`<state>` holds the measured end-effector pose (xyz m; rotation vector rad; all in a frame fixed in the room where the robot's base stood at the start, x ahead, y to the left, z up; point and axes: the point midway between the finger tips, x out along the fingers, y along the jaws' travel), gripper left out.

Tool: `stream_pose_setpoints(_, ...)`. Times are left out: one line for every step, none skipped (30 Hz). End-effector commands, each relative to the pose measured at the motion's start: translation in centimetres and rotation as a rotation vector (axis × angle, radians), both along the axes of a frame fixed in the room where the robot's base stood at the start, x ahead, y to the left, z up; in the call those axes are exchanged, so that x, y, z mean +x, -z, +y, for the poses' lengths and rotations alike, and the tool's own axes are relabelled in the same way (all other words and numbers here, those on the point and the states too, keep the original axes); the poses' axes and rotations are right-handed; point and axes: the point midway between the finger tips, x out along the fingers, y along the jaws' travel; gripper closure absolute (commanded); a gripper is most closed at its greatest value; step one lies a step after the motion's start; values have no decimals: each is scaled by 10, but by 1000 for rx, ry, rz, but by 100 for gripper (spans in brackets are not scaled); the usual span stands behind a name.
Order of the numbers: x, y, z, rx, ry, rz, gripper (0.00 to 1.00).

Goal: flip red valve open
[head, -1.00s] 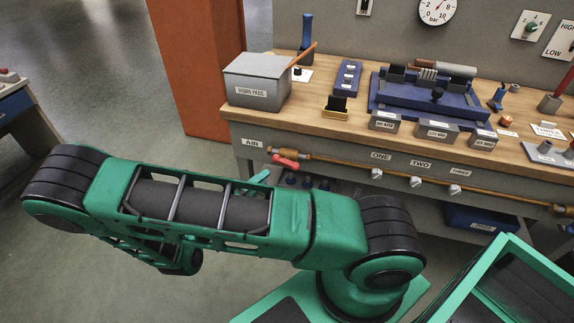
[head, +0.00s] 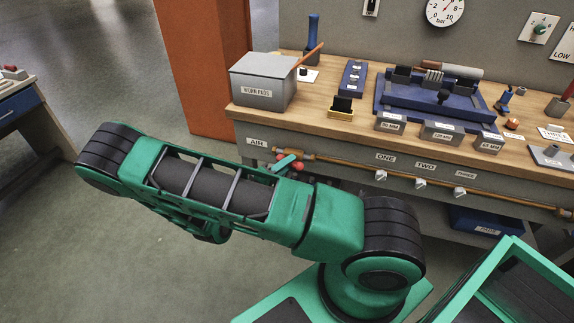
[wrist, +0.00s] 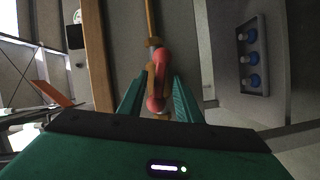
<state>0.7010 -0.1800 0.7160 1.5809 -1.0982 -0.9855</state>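The red valve (head: 298,166) sits on the brass pipe under the bench front, next to the AIR label (head: 257,142). In the head view my green gripper (head: 286,162) is in front of it and hides part of its handle. In the wrist view the red handle (wrist: 161,62) lies roughly along the line of the pipe (wrist: 150,20), with a rounded red end nearer me. My gripper (wrist: 159,82) is open, with one finger on each side of the handle. Small gaps seem to show beside the handle; contact is hard to tell.
The copper pipe (head: 340,163) runs right along the bench front past several small white taps. The wooden bench top (head: 330,122) overhangs above, carrying a grey WORN PADS box (head: 263,80). A blue bin (head: 480,222) is below right. The floor at left is free.

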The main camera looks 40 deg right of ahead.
Motion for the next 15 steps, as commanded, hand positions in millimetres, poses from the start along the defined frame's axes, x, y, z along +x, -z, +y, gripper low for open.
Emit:
stream_pose_setpoints(0, 0, 0, 0, 0, 0, 69)
stream_pose_setpoints(0, 0, 0, 0, 0, 0, 69)
stream_pose_setpoints(0, 0, 0, 0, 0, 0, 74)
stream_pose_setpoints(0, 0, 0, 0, 0, 0, 81)
stream_pose_setpoints(0, 0, 0, 0, 0, 0, 88)
stream_pose_setpoints(0, 0, 0, 0, 0, 0, 97)
stream_pose_setpoints(0, 0, 0, 0, 0, 0, 100)
stream_pose_setpoints(0, 0, 0, 1, 0, 0, 100)
stream_pose_setpoints(0, 0, 0, 1, 0, 0, 100)
stream_pose_setpoints(0, 1, 1, 1, 0, 0, 100)
stream_pose_setpoints(0, 1, 1, 1, 0, 1, 100)
stream_pose_setpoints(0, 1, 1, -3, 0, 5, 100)
stream_pose_setpoints(0, 1, 1, -8, -1, 12, 100)
stream_pose_setpoints(0, 1, 1, -17, -1, 23, 100)
stream_pose_setpoints(0, 2, 1, -32, -2, 43, 100)
